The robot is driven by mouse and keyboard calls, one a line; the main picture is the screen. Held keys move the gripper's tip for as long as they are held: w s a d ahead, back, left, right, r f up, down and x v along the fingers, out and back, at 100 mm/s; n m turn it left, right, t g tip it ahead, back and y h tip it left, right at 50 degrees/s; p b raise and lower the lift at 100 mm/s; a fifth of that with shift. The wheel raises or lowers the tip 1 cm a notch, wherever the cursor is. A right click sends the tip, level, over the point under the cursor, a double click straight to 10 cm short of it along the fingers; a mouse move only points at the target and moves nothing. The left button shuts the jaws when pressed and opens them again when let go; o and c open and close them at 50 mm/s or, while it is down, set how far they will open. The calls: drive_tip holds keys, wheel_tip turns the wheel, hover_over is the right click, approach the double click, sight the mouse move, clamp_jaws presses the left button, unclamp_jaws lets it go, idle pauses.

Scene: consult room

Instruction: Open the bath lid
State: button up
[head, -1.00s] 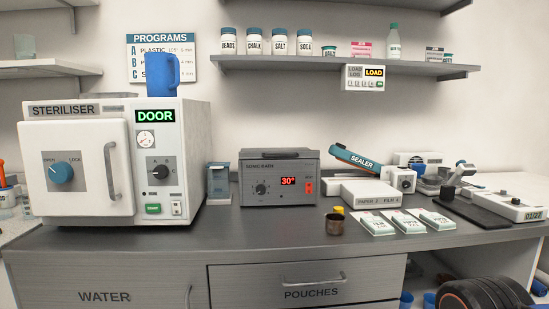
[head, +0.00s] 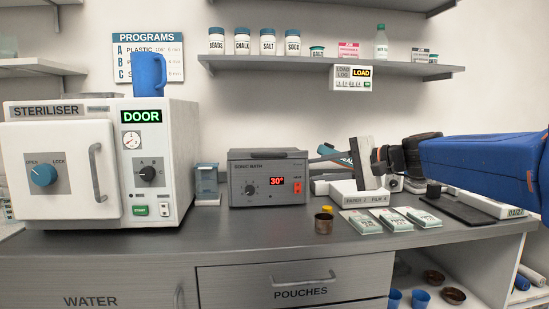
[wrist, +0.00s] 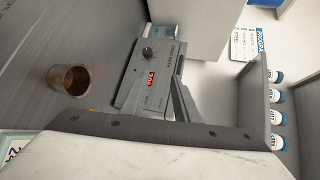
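The sonic bath (head: 268,181) is a grey box on the counter with a red "30°" display, a knob and a red switch. Its dark lid (head: 268,154) lies flat and closed on top. In the wrist view the bath (wrist: 138,92) appears turned on its side, with its lid (wrist: 182,98) along the right. My gripper (head: 363,164) is right of the bath and apart from it, at about lid height, at the end of my blue arm. A pale slab with a dark edge fills the bottom of the wrist view.
The steriliser (head: 172,185) and a small blue-topped container (head: 207,181) stand left of the bath. The sealer (head: 330,152) is partly hidden behind my gripper. A jar shelf (head: 330,66) runs above.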

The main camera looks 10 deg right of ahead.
sight(272, 156)
drive_tip(key=w+d+r+m+t, duration=0.1)
drive_tip(key=w+d+r, duration=0.1)
drive_tip(key=w+r, duration=0.1)
drive_tip(key=shift+y, duration=0.4)
drive_tip(key=x, duration=1.7)
drive_tip(key=shift+w+a+r, duration=0.15)
drive_tip(key=shift+a+r, duration=0.1)
clamp_jaws()
